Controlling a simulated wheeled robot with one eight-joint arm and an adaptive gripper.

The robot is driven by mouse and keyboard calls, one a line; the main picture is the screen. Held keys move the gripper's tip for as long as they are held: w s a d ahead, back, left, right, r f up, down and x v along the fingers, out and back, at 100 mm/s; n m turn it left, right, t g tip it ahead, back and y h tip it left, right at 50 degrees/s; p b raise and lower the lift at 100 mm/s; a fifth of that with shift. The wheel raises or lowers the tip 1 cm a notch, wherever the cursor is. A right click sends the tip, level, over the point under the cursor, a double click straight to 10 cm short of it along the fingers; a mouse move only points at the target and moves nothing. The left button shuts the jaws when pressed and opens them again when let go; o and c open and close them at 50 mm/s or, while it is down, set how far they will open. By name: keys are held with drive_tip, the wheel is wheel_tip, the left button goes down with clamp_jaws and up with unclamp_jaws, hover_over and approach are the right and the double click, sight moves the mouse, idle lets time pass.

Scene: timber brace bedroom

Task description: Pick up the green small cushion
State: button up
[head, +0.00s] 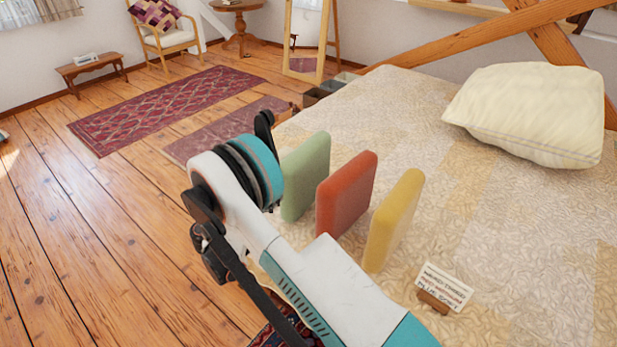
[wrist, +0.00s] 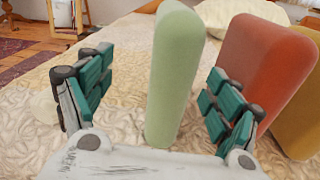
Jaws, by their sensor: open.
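The green small cushion (head: 305,176) stands upright on the bed, leftmost of a row of three. In the wrist view the green cushion (wrist: 172,75) stands between the two open fingers of my gripper (wrist: 157,98), with visible space on its left side. The right finger lies between the green cushion and the red cushion (wrist: 262,60), close to the red one. In the head view my gripper is mostly hidden behind my own arm, to the left of the green cushion.
The red cushion (head: 346,193) and yellow cushion (head: 394,220) stand upright right of the green one. A small card on a wooden holder (head: 443,290) sits in front. A cream pillow (head: 530,112) lies farther back on the bed (head: 430,160).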

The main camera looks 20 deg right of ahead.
sight(306, 177)
wheel_tip(306, 177, down, 4)
drive_tip(key=s+f+n, duration=0.1)
drive_tip(key=s, duration=0.1)
drive_tip(key=b+x, duration=0.4)
drive_tip(key=x, duration=0.9)
drive_tip(key=shift+s+d+b, duration=0.15)
drive_tip(key=shift+d+b, duration=0.25)
drive_tip(key=shift+r, duration=0.15)
drive_tip(key=c, duration=1.3)
